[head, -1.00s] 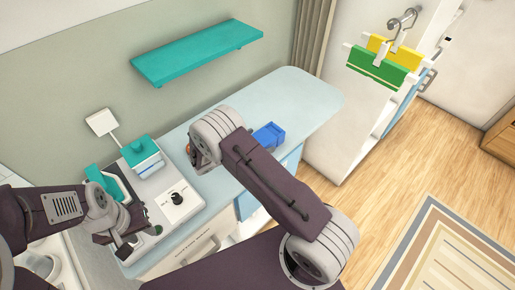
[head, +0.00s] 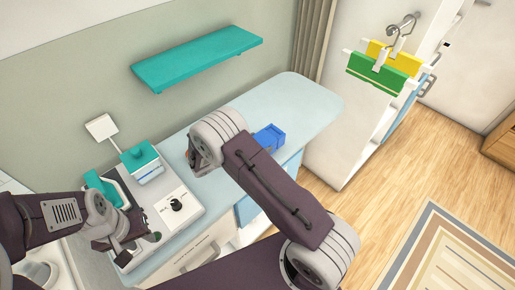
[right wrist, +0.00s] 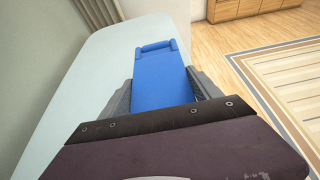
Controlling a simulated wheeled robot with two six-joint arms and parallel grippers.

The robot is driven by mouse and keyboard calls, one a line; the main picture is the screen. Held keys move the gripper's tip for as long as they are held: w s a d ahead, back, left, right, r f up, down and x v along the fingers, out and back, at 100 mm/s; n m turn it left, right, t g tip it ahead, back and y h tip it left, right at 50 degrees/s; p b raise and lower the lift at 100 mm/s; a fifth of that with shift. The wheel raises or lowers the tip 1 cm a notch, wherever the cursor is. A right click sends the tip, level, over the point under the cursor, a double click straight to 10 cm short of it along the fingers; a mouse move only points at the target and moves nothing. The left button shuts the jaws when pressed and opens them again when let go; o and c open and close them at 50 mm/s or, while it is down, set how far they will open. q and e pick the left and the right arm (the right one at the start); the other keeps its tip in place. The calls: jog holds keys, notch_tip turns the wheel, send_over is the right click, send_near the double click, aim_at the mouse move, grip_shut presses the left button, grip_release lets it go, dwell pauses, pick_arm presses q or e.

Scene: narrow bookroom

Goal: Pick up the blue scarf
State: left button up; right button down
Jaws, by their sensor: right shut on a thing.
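The blue scarf (head: 269,138) is a folded blue piece over the light-blue counter, partly hidden behind my right arm in the head view. In the right wrist view the scarf (right wrist: 160,78) lies between the two fingers of my right gripper (right wrist: 163,95), which is shut on it. I cannot tell whether the scarf touches the counter. The right fingertips are hidden behind my arm in the head view. My left gripper (head: 140,246) is at the lower left, by the front of the white device; its finger gap is not clear.
The light-blue counter (head: 315,95) is bare at its far end. A white device (head: 185,212) with teal parts stands on its left. A teal shelf (head: 198,57) is on the wall above. Wooden floor lies beyond.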

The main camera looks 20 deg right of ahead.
notch_tip(320, 180, up, 2)
jog(key=w+d+r+b, duration=0.1)
jog(key=w+d+r, duration=0.2)
jog(key=d+r, duration=0.4)
jog(key=d, duration=0.4)
jog(key=shift+w+b, duration=0.3)
jog(key=shift+b, duration=0.05)
jog(key=shift+d, duration=0.1)
